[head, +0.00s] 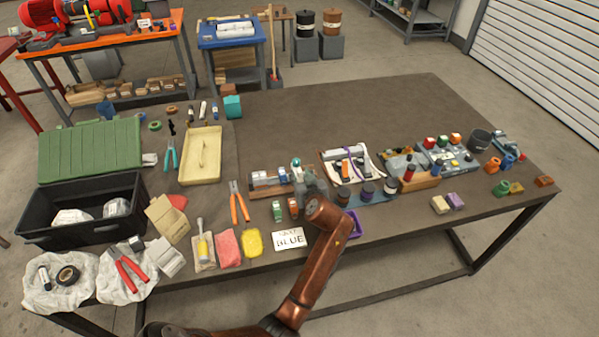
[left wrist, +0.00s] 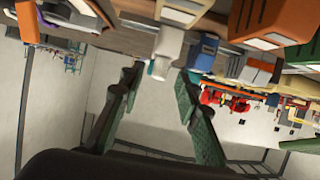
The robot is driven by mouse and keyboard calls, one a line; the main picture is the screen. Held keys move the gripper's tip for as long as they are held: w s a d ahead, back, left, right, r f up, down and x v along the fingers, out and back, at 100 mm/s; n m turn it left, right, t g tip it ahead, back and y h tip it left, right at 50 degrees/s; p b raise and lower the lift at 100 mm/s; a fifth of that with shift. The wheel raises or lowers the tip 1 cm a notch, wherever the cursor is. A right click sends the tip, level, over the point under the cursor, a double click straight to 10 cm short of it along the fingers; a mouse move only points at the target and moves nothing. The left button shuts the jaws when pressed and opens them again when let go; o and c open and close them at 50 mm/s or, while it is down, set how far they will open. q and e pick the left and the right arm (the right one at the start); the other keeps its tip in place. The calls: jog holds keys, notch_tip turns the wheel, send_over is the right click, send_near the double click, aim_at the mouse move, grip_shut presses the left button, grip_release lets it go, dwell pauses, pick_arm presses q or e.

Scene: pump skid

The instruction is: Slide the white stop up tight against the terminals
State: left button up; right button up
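My left gripper (head: 302,178) is over the small wooden rail board (head: 268,181) near the middle of the table, and its wrist hides part of that board. In the left wrist view the two green-padded fingers (left wrist: 158,80) are spread apart. A small white piece with a teal mark, which looks like the white stop (left wrist: 168,48), shows just beyond the fingertips and between their lines. I see no clear contact. Blue and grey blocks, likely the terminals (left wrist: 205,52), sit just to its right, with a small gap visible. My right gripper is not in view.
Neighbouring boards carry a purple cable (head: 350,160) and several jars (head: 367,189). Orange pliers (head: 239,201) lie to the left, and a card reading BLUE (head: 289,239) lies in front. The table's back (head: 330,110) is clear.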

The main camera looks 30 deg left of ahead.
pick_arm(q)
jog(key=shift+v, duration=2.45)
